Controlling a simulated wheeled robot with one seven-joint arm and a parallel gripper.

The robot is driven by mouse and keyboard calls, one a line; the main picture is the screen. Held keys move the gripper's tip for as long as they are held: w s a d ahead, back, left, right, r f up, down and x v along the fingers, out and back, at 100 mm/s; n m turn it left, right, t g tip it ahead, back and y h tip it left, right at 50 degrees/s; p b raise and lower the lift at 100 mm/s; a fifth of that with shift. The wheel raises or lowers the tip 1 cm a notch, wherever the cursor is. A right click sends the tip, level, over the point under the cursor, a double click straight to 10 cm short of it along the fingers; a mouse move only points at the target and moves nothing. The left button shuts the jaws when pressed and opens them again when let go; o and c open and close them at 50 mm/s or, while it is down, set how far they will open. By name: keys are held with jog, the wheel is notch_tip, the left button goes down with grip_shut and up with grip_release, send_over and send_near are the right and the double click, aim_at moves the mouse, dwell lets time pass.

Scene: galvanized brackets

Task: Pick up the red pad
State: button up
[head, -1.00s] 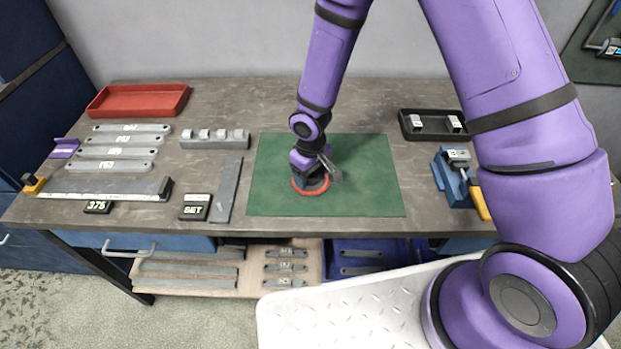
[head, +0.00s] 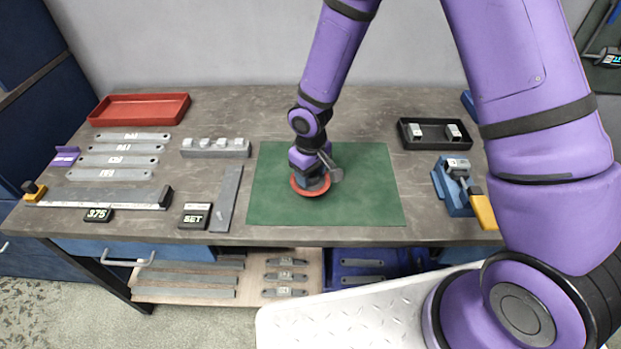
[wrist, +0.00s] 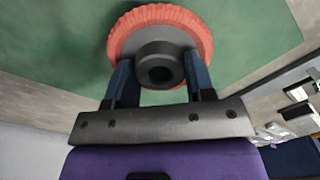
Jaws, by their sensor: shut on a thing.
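The red pad (head: 298,189) is a round disc with a red, ragged rim, over the green mat (head: 360,195) on the workbench. In the wrist view the red pad (wrist: 135,22) shows a grey top face with a dark, hollow round hub in its middle. My gripper (head: 312,178) is above the pad in the head view. In the wrist view the two blue fingers of my gripper (wrist: 160,78) are closed on either side of the hub. I cannot tell for sure whether the pad touches the mat. The gripper hides part of the pad in the head view.
A red tray (head: 140,109) and several grey bars lie at the left. A grey block strip (head: 216,148) stands left of the mat. A black tray (head: 435,134) and a blue clamp (head: 455,186) are at the right. The mat around the pad is clear.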

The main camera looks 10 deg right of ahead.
jog(key=s+a, duration=0.2)
jog(key=s, duration=0.2)
jog(key=s+a+r, duration=0.1)
jog(key=s+a, duration=0.2)
jog(key=s, duration=0.2)
jog(key=s+a, duration=0.2)
jog(key=s, duration=0.3)
jog(key=shift+a+r, duration=0.15)
jog(key=shift+a, duration=0.25)
